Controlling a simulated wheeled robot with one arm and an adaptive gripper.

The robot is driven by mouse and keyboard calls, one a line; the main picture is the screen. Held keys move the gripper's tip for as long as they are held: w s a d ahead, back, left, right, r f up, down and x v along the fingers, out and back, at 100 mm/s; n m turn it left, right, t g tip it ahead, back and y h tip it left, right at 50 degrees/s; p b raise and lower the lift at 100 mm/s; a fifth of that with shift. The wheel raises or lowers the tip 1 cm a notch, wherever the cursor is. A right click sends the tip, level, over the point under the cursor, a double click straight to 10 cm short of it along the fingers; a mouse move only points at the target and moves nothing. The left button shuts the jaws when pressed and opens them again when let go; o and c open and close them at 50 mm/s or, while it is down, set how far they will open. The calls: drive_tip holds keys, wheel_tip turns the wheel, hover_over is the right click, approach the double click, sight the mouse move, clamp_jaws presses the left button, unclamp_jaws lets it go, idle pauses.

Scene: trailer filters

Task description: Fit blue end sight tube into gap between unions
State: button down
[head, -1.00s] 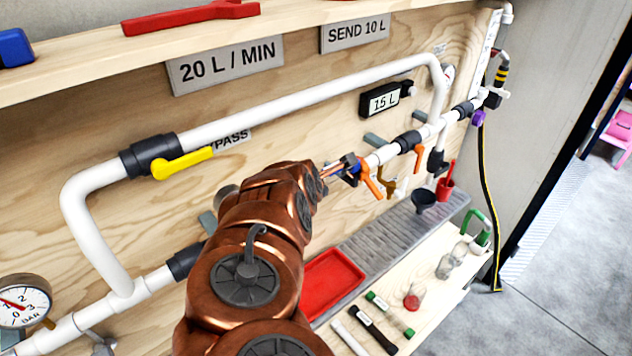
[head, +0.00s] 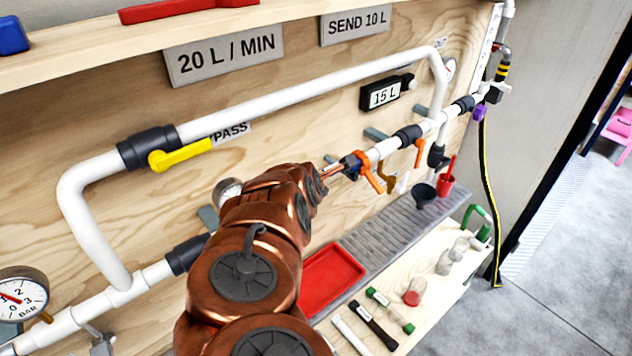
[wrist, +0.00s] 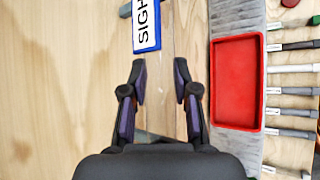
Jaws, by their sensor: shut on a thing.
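My gripper (head: 352,164) is at the pipe line on the wood panel, just left of an orange lever (head: 372,178). A small blue patch shows at its fingers in the head view; I take it for the blue end sight tube, whose body is not clearly seen. In the wrist view the two fingers of my gripper (wrist: 160,72) stand apart, and no tube shows clearly between them. A dark union (head: 187,254) ends the lower pipe at left. Another dark union (head: 408,136) is right of my gripper. My arm hides the pipe between.
A red tray (head: 330,277) and grey grating (head: 400,220) lie below. A green-ended tube (head: 390,307) and other tools lie on the bench. A yellow-handled bypass valve (head: 180,155) is above left.

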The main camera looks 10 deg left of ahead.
drive_tip(key=shift+f, duration=0.2)
drive_tip(key=c, duration=0.8)
unclamp_jaws()
